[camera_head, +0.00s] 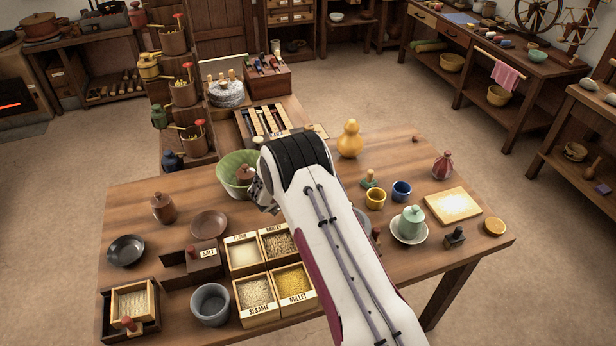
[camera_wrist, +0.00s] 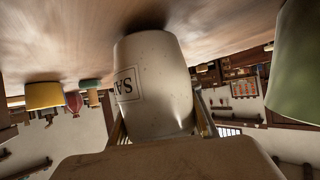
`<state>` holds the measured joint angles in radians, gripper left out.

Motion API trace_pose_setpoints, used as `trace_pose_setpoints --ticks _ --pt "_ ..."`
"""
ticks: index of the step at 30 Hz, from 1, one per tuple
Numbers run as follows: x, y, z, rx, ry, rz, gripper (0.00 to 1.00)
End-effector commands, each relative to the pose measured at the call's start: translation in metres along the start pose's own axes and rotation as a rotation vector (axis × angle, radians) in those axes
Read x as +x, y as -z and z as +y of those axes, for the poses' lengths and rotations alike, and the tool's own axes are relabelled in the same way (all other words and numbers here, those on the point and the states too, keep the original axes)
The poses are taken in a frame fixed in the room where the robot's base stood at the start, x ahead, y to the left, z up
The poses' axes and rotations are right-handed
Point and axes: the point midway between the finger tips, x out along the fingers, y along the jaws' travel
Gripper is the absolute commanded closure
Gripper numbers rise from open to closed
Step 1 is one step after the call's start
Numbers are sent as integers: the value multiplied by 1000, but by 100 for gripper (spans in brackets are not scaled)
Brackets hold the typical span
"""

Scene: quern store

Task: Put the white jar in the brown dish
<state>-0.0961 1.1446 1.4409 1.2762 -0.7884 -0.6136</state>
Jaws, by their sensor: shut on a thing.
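The white jar (camera_wrist: 155,85), with dark lettering in a frame on its side, fills the middle of the wrist view, which is upside down. My gripper (camera_wrist: 162,128) is shut on it, with a finger on either side. The jar's base is at or very near the table top; I cannot tell if it touches. In the head view my arm hides the jar, and my gripper (camera_head: 262,192) shows only in part beside the green bowl. The brown dish (camera_head: 209,224) lies on the table to the left of my gripper, and looks empty.
The green bowl (camera_head: 236,172) stands close to my gripper and also shows in the wrist view (camera_wrist: 295,70). Near the brown dish are a brown lidded jar (camera_head: 163,208), a dark dish (camera_head: 126,250), a salt box (camera_head: 203,257) and grain boxes (camera_head: 243,254). A yellow gourd (camera_head: 350,140) stands behind.

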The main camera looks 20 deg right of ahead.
Motion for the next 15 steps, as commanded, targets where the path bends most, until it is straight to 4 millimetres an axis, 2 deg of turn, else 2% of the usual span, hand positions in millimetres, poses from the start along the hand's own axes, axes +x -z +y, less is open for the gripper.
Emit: trace_pose_setpoints --ticks 15 --pt "3 -4 0 1 1 2 100"
